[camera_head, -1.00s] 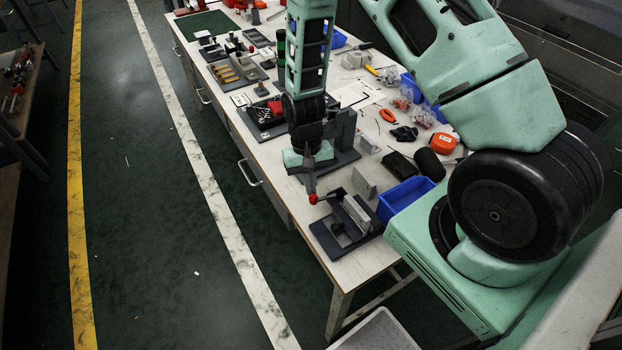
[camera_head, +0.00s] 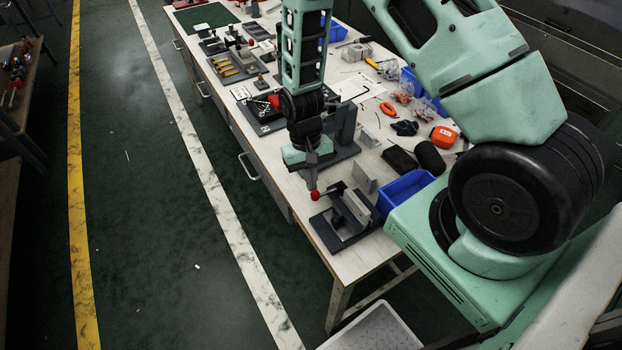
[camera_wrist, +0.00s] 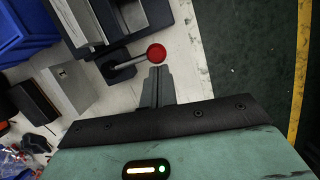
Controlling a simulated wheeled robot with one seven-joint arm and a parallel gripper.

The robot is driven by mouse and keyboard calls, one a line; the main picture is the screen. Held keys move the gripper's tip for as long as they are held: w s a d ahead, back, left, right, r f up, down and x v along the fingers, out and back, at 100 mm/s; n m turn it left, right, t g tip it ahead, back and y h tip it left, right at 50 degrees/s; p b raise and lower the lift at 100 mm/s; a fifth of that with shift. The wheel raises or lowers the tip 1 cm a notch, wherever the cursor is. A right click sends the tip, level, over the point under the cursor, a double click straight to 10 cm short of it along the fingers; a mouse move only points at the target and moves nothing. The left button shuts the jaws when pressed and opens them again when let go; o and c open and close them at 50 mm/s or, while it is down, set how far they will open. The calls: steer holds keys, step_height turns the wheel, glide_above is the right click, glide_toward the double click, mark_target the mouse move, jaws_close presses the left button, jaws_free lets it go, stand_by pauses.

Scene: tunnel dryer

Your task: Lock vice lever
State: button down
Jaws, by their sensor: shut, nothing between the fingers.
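The vice (camera_head: 341,222) is a dark base with grey jaws at the near end of the workbench. Its lever ends in a red ball knob (camera_head: 315,195), at the vice's left side in the head view. In the wrist view the red knob (camera_wrist: 156,53) sits at the end of a grey lever arm (camera_wrist: 128,67) that runs to the vice body (camera_wrist: 122,14). My gripper (camera_head: 312,184) is shut and empty. In the wrist view its fingertips (camera_wrist: 160,72) are right beside the knob; I cannot tell whether they touch it.
Black cylinders, an orange tape measure (camera_head: 443,137) and pliers lie farther back. The bench's left edge (camera_head: 292,228) is close to my gripper, with open floor beyond.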

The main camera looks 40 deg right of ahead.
steer(key=p+v, duration=0.7)
steer(key=v, duration=0.2)
steer(key=shift+r, duration=0.4)
steer(key=shift+d, duration=0.1)
